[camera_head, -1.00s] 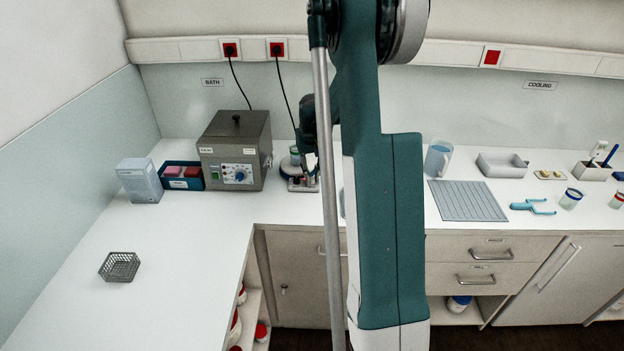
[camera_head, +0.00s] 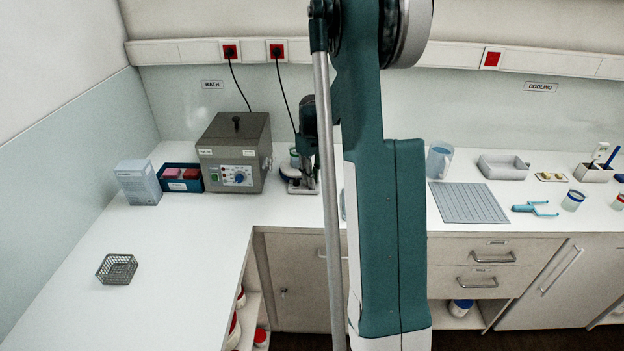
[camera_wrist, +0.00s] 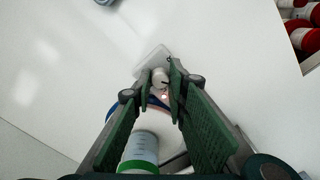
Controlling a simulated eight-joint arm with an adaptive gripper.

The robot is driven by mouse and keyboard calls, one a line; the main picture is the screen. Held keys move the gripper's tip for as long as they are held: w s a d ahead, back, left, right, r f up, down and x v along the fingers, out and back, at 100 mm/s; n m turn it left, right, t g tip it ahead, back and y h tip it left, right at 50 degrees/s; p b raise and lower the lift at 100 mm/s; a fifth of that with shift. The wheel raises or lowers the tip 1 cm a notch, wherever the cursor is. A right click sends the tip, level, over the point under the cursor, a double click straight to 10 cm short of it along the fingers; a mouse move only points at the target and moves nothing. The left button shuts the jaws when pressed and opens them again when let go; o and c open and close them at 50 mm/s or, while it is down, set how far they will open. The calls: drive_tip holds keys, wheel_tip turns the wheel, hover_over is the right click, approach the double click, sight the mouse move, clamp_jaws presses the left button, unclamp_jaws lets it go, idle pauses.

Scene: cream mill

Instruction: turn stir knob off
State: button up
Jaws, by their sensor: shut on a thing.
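The stirrer (camera_head: 297,187) stands on the counter to the right of the grey bath, partly hidden by my arm. In the wrist view its round plate (camera_wrist: 155,120) has a blue rim and carries a white vessel with a green band (camera_wrist: 141,150). The pale stir knob (camera_wrist: 158,77) with a dark mark is on the stirrer's front part, and a small reddish light glows beside it. My gripper (camera_wrist: 160,72) has its fingertips on either side of the knob and is shut on it. In the head view my arm hides most of the gripper.

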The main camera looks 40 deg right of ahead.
drive_tip(key=o, duration=0.9)
drive_tip(key=shift+r, duration=0.15)
wheel_tip(320, 180, up, 12)
drive_tip(key=shift+f, duration=0.15)
idle(0.5)
